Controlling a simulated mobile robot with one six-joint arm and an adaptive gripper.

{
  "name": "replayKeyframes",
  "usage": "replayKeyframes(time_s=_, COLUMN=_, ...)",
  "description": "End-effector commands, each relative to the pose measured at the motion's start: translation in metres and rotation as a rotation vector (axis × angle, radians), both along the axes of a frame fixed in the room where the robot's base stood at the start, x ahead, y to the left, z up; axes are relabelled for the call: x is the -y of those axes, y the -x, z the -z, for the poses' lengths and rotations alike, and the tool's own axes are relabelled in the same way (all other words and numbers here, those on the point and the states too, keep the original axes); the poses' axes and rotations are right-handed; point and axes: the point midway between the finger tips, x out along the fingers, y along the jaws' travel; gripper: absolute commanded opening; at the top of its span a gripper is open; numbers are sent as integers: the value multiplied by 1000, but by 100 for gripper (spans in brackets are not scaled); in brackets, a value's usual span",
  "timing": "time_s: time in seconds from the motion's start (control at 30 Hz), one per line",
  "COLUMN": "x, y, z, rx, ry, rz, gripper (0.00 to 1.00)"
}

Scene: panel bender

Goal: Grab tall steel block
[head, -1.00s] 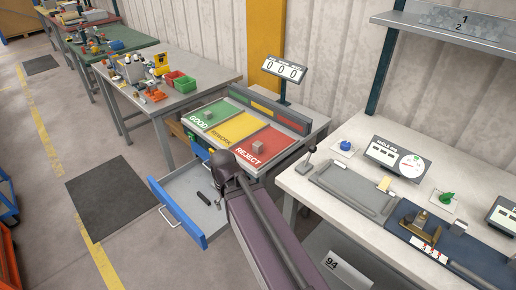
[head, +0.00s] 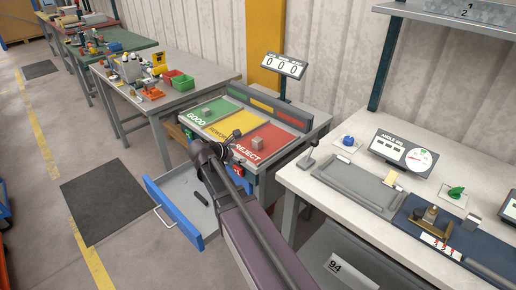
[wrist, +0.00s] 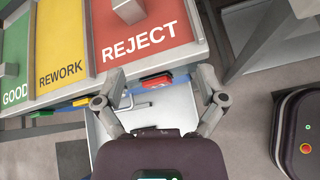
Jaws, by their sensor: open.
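A grey steel-looking block (head: 257,140) stands on the red REJECT zone; in the wrist view it is at the top edge (wrist: 128,10), partly cut off. Another grey block (head: 207,112) stands on the green GOOD zone and shows at the left edge of the wrist view (wrist: 7,75). I cannot tell for certain which is the tall one. My gripper (wrist: 161,77) is open and empty, apart from both blocks, near the front edge of the sorting table below the REJECT lettering. In the head view my arm partly hides it.
An open blue-fronted drawer (head: 174,214) juts out below the table, with dark small parts inside. A red box (wrist: 157,80) is on the table front. A score display (head: 284,66) stands behind. A gauge bench (head: 305,181) is at the right.

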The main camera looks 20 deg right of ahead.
Motion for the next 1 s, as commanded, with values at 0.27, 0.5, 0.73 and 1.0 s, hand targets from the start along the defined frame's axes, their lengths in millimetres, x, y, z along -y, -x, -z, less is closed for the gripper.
replayKeyframes(time_s=0.27, x=5, y=-33, z=-14, rx=-175, ry=256, rz=-176, gripper=90)
replayKeyframes(time_s=0.5, x=5, y=-37, z=-18, rx=-210, ry=302, rz=-204, gripper=90)
replayKeyframes(time_s=0.73, x=5, y=-37, z=-18, rx=-209, ry=300, rz=-204, gripper=90)
replayKeyframes(time_s=1.0, x=18, y=-43, z=-10, rx=-207, ry=298, rz=-202, gripper=90)
